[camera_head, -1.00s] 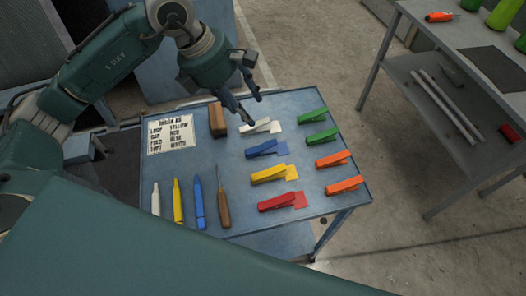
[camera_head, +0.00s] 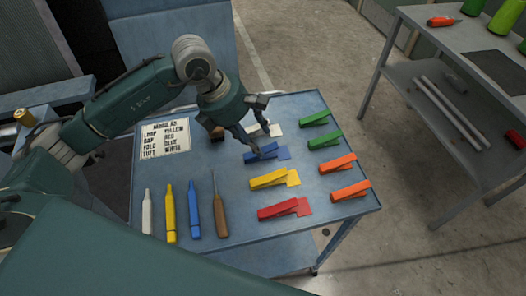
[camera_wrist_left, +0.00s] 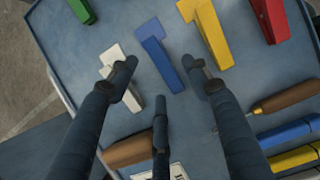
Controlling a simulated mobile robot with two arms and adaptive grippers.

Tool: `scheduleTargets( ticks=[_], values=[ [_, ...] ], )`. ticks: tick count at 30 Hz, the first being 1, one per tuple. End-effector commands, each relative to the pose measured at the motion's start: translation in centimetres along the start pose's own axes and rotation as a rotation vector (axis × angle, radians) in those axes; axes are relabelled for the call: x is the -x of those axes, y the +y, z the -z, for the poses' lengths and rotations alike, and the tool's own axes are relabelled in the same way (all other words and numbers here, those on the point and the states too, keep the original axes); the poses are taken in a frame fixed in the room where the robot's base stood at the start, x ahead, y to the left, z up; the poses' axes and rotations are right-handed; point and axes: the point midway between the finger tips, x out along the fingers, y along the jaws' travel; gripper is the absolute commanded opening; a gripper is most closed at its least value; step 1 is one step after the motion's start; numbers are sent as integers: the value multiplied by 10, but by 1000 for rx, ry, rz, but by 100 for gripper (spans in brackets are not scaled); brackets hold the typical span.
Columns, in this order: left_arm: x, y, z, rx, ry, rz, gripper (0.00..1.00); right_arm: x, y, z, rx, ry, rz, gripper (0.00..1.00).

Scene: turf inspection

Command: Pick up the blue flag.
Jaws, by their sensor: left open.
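The blue flag (camera_head: 283,153) lies on the blue-grey table, between the white flag (camera_head: 276,130) and the yellow flag (camera_head: 270,179). My left gripper (camera_head: 260,141) is open and empty, with its fingertips over the near end of the blue flag and close to the white one. In the left wrist view the blue flag (camera_wrist_left: 159,50) points in between the open fingers (camera_wrist_left: 162,72); I see no contact. The white flag is partly behind the left finger there. My right gripper is not in view.
A red flag (camera_head: 285,208), green clips (camera_head: 315,118) and orange clips (camera_head: 338,163) lie nearby. Several markers (camera_head: 170,212) and a wood-handled tool (camera_head: 221,215) lie at the front left. A printed sign (camera_head: 165,134) lies near my arm. A shelved bench (camera_head: 450,70) stands at right.

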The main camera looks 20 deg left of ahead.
Motion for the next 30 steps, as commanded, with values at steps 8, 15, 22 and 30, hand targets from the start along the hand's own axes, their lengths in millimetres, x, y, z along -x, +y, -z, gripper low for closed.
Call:
scheduleTargets(
  ticks=[8,15,22,30],
  values=[
    [-38,2,1,1,1,4,49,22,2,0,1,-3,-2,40],
    [-49,3,1,-1,0,0,49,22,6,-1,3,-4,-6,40],
    [-49,3,1,-1,0,0,25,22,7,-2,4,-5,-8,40],
    [-48,3,1,-1,0,0,9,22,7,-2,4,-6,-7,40]
  ],
)
